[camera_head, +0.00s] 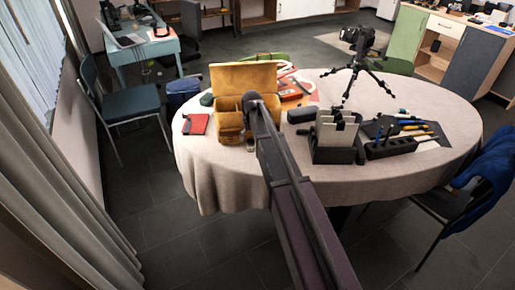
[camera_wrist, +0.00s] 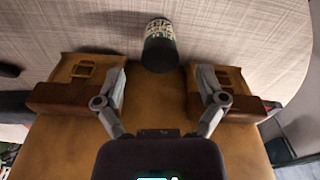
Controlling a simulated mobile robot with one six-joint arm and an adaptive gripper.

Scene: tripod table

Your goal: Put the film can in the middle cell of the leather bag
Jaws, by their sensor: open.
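The film can (camera_wrist: 160,48) is a small dark cylinder with a pale printed label. In the wrist view it is on the tablecloth at the front of the bag, between the two buckled pockets. The tan leather bag (camera_head: 243,76) stands on the table with its lid raised. Its front side shows in the wrist view (camera_wrist: 158,110). The middle cell is hidden behind my arm in the head view. My gripper (camera_wrist: 160,73) is open and empty, its fingers spread, and the can shows between and past the fingertips. Their height above it is hard to tell.
A red notebook (camera_head: 195,124) lies left of the bag. A black holder with grey panels (camera_head: 336,136) stands to the right, with a pen tray (camera_head: 391,147) beside it. A camera on a small tripod (camera_head: 356,62) stands farther back. The front of the round table (camera_head: 220,180) is clear.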

